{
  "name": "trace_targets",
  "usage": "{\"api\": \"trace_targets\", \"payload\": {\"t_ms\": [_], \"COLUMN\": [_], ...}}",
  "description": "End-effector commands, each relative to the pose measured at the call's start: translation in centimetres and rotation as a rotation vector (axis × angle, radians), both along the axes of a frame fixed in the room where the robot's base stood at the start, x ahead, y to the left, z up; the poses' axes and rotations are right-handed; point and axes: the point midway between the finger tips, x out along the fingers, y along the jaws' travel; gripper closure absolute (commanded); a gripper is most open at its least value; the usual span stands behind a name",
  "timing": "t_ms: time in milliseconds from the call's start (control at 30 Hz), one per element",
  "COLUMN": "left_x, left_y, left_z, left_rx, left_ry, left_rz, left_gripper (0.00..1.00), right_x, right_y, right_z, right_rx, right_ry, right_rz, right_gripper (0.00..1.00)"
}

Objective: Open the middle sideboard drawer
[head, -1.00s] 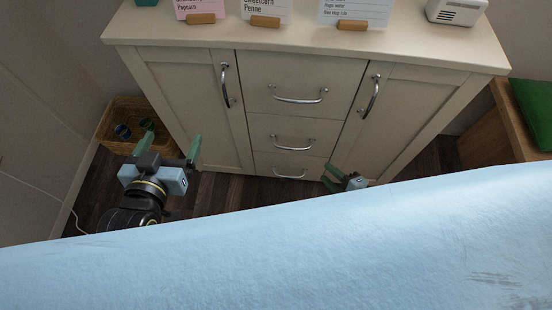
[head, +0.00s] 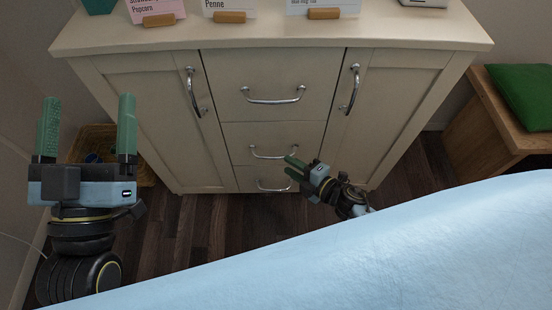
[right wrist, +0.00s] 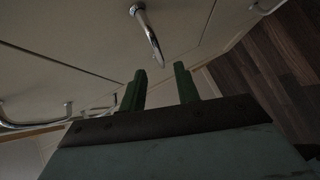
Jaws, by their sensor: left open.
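The cream sideboard (head: 168,125) has a column of three drawers between two doors. The middle drawer (head: 240,138) looks shut, with a chrome bar handle (head: 273,155). My right gripper (head: 290,167) is low in front of it, its green fingertips just below and near the right end of that handle. In the right wrist view, my right gripper (right wrist: 160,82) has its two fingers apart with nothing between them. A chrome handle, seemingly the middle one (right wrist: 150,38), shows beyond the fingertips, apart from them. My left gripper (head: 86,125) is open and empty, left of the sideboard.
The top drawer's handle (head: 273,98) is above and the bottom drawer's handle (head: 273,186) below. A wicker basket (head: 143,170) stands on the floor at left. A wooden bench (head: 490,125) with a green cushion (head: 522,92) stands at right. A light blue surface (head: 400,250) fills the foreground.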

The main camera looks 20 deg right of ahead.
Motion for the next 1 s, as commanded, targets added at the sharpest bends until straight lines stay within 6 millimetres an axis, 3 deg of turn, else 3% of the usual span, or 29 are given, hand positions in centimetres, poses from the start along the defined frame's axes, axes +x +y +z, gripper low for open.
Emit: {"api": "trace_targets", "payload": {"t_ms": [200,400,833,1000], "left_x": [-1.3,-2.4,-2.9,-2.8], "left_y": [0.3,0.6,0.7,0.7], "left_z": [1.4,2.2,2.6,2.6], "left_rx": [-0.058,-0.092,-0.106,-0.106], "left_ry": [-0.19,-0.307,-0.355,-0.353], "left_rz": [-0.001,-0.001,0.0,0.0], "left_gripper": [0.15,0.15,0.15,0.15], "right_x": [3.1,4.8,5.5,5.5], "right_y": [1.9,2.9,3.3,3.3], "right_z": [-1.1,-1.5,-1.5,-1.5], "right_rx": [0.001,0.002,0.001,0.0], "right_ry": [-0.002,0.0,0.001,0.001], "right_rz": [0.001,0.001,0.001,0.0], "right_gripper": [0.68,0.68,0.68,0.88]}}
